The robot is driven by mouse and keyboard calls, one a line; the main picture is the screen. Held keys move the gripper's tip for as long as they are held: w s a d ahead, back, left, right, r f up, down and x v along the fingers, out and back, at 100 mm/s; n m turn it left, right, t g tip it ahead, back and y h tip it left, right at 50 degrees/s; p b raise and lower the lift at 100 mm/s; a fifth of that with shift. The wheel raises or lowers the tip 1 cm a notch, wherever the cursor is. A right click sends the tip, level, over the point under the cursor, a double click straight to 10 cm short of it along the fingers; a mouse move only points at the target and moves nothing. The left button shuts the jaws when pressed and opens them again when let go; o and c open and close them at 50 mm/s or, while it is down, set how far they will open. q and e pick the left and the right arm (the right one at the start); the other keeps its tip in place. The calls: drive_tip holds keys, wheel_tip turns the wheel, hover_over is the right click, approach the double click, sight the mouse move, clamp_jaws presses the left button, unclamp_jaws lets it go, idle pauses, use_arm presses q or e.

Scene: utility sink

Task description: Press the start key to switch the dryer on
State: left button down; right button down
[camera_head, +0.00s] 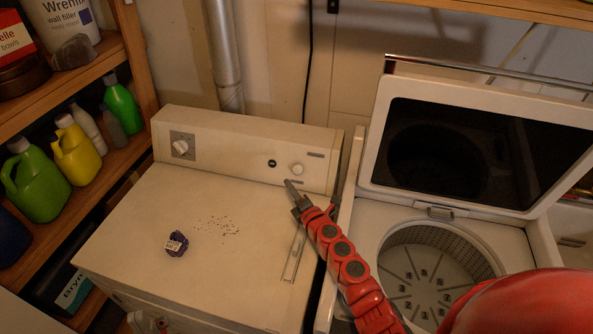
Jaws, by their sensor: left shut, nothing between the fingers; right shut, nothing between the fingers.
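The dryer (190,215) is the white machine at left centre, with a raised control panel (225,150) along its back. The panel has a large dial (181,147) at left, and a small black round part (272,163) and a pale round knob or key (297,169) at right. Their labels are too small to read, so I cannot tell which is the start key. My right gripper (289,184) is shut and empty, its tip just below the pale round part. I cannot tell whether it touches the panel.
A purple object (176,243) with a tag and scattered dark crumbs (224,227) lie on the dryer top. An open top-loading washer (438,260) stands at right, its lid (470,150) raised. Shelves (105,165) with bottles stand at left. My red arm crosses the gap between machines.

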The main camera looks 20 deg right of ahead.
sight(293, 167)
drive_tip(key=shift+w+d+f+b, duration=0.5)
drive_tip(key=shift+w+d+b, duration=0.25)
drive_tip(key=shift+w+b, duration=0.35)
drive_tip(key=shift+w+d+f+b, duration=0.55)
drive_tip(key=shift+w+d+b, duration=0.2)
drive_tip(key=shift+w+b, duration=0.4)
drive_tip(key=shift+w+d+f+b, duration=0.5)
drive_tip(key=shift+w+d+b, duration=0.25)
drive_tip(key=shift+w+b, duration=0.35)
drive_tip(key=shift+w+d+f+b, duration=0.15)
drive_tip(key=shift+f+b, duration=0.05)
drive_tip(key=shift+b, duration=0.1)
drive_tip(key=shift+w+d, duration=0.1)
drive_tip(key=shift+w, duration=0.05)
drive_tip(key=shift+w+d+b, duration=0.15)
drive_tip(key=shift+w+b, duration=0.1)
drive_tip(key=shift+b, duration=0.2)
drive_tip(key=shift+s+a+r+p, duration=0.25)
drive_tip(key=shift+s+a+p, duration=0.15)
drive_tip(key=shift+s+p, duration=0.25)
